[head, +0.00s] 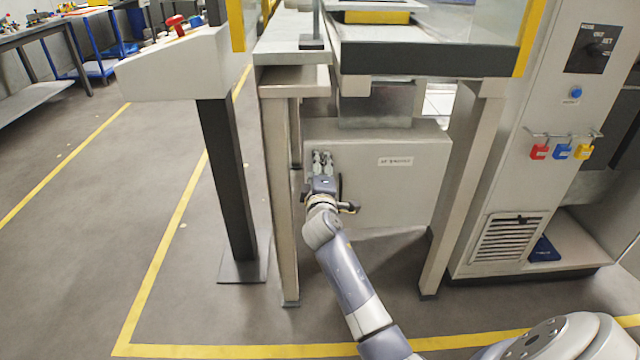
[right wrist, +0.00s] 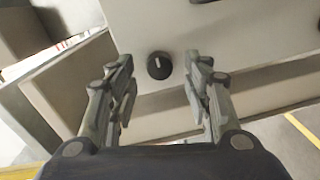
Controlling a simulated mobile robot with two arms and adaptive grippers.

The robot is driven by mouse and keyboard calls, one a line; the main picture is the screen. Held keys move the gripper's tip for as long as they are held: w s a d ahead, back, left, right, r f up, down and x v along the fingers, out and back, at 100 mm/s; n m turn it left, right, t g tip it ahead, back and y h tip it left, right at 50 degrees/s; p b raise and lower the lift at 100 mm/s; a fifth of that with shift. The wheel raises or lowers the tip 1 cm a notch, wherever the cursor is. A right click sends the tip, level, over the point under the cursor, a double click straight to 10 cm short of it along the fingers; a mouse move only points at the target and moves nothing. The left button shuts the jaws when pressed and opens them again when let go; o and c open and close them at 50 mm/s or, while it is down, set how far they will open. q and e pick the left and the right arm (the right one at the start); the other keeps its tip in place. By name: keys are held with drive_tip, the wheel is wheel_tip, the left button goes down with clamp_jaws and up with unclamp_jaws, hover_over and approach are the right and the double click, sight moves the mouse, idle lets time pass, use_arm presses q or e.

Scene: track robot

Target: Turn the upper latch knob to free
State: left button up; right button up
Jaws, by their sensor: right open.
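A round black knob (right wrist: 159,66) shows in the right wrist view on a pale panel. I cannot make out clearly which way its pointer mark faces. My right gripper (right wrist: 160,68) is open, with one finger on each side of the knob and a gap to it on both sides. In the head view the right gripper (head: 322,160) is at the upper left of a grey cabinet door (head: 392,195) under the machine, and it hides the knob there. My left gripper is in neither view.
A label (head: 395,161) is on the door. Machine legs (head: 281,200) and (head: 455,200) flank it. A control console (head: 175,65) stands to the left on a dark post. A cabinet with red, blue and yellow tags (head: 562,151) stands to the right.

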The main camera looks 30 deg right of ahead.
drive_tip(key=v, duration=1)
